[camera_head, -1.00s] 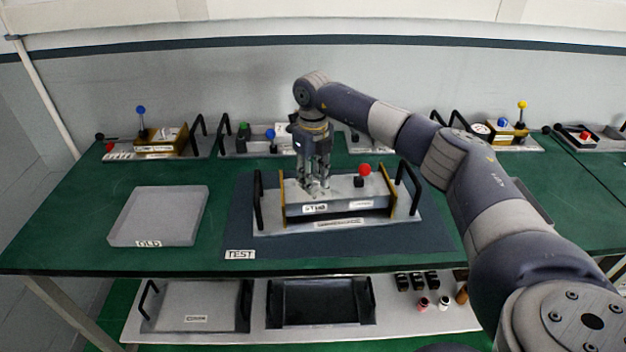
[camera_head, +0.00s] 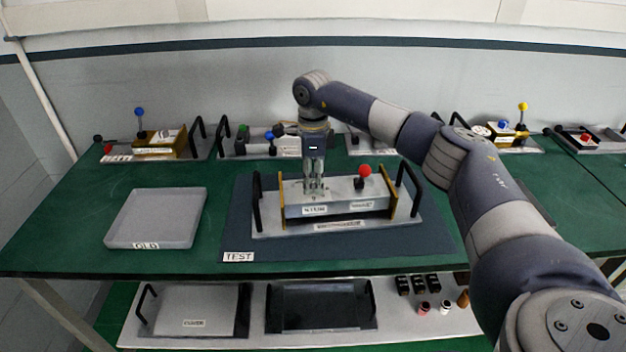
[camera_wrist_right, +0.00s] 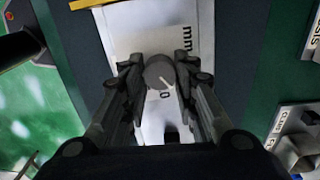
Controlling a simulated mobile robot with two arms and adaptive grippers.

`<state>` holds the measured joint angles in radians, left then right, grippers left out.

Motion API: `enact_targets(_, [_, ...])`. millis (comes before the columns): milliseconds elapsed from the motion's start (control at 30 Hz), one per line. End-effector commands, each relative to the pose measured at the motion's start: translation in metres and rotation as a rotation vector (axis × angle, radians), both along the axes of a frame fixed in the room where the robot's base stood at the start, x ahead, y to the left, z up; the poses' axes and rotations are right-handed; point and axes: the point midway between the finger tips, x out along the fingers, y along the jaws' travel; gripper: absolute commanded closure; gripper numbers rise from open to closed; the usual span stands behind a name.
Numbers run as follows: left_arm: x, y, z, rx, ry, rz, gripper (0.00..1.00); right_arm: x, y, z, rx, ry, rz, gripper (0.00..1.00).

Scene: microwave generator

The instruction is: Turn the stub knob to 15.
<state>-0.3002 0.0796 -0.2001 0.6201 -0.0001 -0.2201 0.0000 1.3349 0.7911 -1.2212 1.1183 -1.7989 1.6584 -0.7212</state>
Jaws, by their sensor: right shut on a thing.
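The device with the stub knob (camera_head: 335,205) stands on the dark TEST mat, with a label on its front, brass end plates and a red ball lever (camera_head: 365,171) at its right. My right gripper (camera_head: 315,187) points straight down over the left part of the device's top. In the right wrist view the round grey stub knob (camera_wrist_right: 160,74) sits between the fingertips, with a pale pointer line on it and a "0" mark printed just below. The gripper (camera_wrist_right: 160,80) is shut on the knob. The rest of the scale is hidden by the fingers. My left gripper is not in view.
The TEST mat (camera_head: 239,243) lies on the green table. A grey OLD tray (camera_head: 125,235) is at the left. Devices with blue (camera_head: 139,112), green and yellow (camera_head: 522,106) knobs line the back. A lower shelf (camera_head: 400,325) holds trays and small parts.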

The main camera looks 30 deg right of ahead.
Motion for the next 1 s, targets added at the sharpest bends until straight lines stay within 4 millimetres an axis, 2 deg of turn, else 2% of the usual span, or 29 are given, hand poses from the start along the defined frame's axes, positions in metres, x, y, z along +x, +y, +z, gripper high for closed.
enact_targets(400, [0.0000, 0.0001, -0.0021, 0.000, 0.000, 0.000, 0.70, 0.0013, -0.0004, 0.0015, 0.001, -0.004, 0.192, 0.97])
enact_targets(967, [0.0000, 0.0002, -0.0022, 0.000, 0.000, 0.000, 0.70, 0.0012, -0.0004, 0.0017, 0.000, -0.004, 0.222, 0.97])
enact_targets(1000, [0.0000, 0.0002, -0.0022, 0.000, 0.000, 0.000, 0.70, 0.0012, -0.0004, 0.0017, 0.000, -0.004, 0.222, 0.66])
